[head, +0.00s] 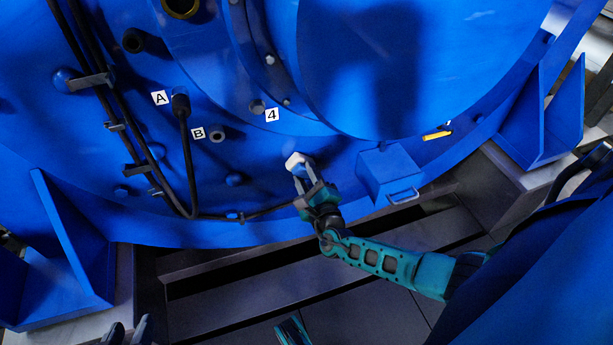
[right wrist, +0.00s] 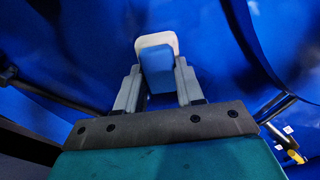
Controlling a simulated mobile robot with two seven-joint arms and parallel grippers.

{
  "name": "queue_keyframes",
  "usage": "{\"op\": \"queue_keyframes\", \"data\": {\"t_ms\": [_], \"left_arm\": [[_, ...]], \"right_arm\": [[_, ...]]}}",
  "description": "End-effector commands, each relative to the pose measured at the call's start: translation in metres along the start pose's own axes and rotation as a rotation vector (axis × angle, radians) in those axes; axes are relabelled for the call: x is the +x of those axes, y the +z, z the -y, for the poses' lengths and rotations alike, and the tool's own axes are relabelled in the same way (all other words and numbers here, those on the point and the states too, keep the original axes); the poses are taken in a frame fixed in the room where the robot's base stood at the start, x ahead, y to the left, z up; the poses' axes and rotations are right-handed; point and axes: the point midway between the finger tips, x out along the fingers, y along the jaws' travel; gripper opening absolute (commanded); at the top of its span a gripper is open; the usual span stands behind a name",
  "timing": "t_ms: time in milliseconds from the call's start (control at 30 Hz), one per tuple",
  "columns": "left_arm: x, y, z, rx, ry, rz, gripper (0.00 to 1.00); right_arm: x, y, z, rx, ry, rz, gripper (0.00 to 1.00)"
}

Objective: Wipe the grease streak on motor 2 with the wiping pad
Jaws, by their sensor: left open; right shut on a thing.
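The wiping pad (head: 297,160) is a small block with a white face, held in my right gripper (head: 306,183) in front of the lower part of the big blue motor housing (head: 330,150). In the right wrist view the pad (right wrist: 156,43) shows a pale layer with a blue block between the two grey fingers. I cannot tell whether its white face touches the blue surface. No grease streak can be made out, and no label reads motor 2. My left gripper (head: 129,331) is open at the bottom left edge, low and far from the housing, only its fingertips showing.
Black cables (head: 118,130) run down the housing at left, near labels A, B and 4. A blue box (head: 388,172) with a handle juts out right of the pad. A yellow-handled item (head: 437,135) lies beyond it. Blue brackets (head: 70,250) stand at both sides.

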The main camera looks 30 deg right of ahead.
Motion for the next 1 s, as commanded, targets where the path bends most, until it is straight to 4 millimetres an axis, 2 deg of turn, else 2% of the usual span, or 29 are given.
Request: {"op": "queue_keyframes", "data": {"t_ms": [300, 567, 1000], "left_arm": [[0.002, 0.006, 0.000, -0.001, 0.001, 0.005, 0.43], [0.003, 0.007, 0.000, -0.001, 0.000, 0.005, 0.43], [0.006, 0.008, 0.001, 0.001, 0.000, -0.001, 0.43]], "right_arm": [[0.002, -0.022, 0.017, -0.003, 0.001, -0.001, 0.13], [0.002, -0.029, 0.024, -0.001, 0.000, -0.002, 0.13], [0.003, -0.052, 0.046, -0.002, -0.001, -0.001, 0.13]]}}
